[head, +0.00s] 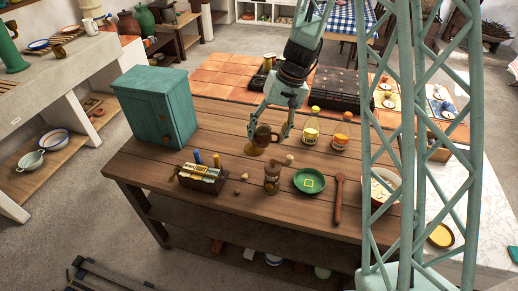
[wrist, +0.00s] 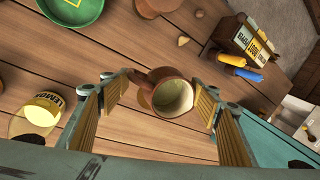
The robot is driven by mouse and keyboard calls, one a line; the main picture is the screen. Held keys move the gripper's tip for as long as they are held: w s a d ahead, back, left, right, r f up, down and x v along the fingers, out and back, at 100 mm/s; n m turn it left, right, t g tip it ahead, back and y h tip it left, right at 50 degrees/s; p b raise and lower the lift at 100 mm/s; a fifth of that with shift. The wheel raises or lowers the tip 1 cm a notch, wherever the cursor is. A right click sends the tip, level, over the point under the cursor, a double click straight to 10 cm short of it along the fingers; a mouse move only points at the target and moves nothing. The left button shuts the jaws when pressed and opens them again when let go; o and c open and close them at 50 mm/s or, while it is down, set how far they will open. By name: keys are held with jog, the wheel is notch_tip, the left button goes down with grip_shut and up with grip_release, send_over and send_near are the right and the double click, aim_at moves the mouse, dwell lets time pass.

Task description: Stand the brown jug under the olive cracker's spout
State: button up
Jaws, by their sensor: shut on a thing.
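The brown jug (head: 263,133) is held in my gripper (head: 270,137) above the wooden table. In the wrist view the jug (wrist: 172,96) sits between the finger pads (wrist: 162,98), its cream inside facing the camera and its handle toward the left finger. A round tan thing (head: 254,151) shows just below the jug in the head view; I cannot tell what it is. I cannot surely pick out the olive cracker or its spout; a tall green thing with a handle (head: 9,50) stands on the left counter.
A teal cabinet (head: 150,108) stands at the table's left. Two bottles (head: 311,126) stand right of my gripper.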

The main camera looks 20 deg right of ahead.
dwell(0.3)
jog(key=b, duration=0.1)
send_near(262, 163)
jog(key=shift+w+a+f, duration=0.15)
jog(key=shift+a+f, duration=0.25)
jog(key=shift+a, duration=0.3)
jog(key=shift+f, duration=0.1)
jog(key=shift+f+b, duration=0.5)
jog(key=shift+f, duration=1.3)
jog(key=shift+f, duration=0.15)
jog(key=o, duration=1)
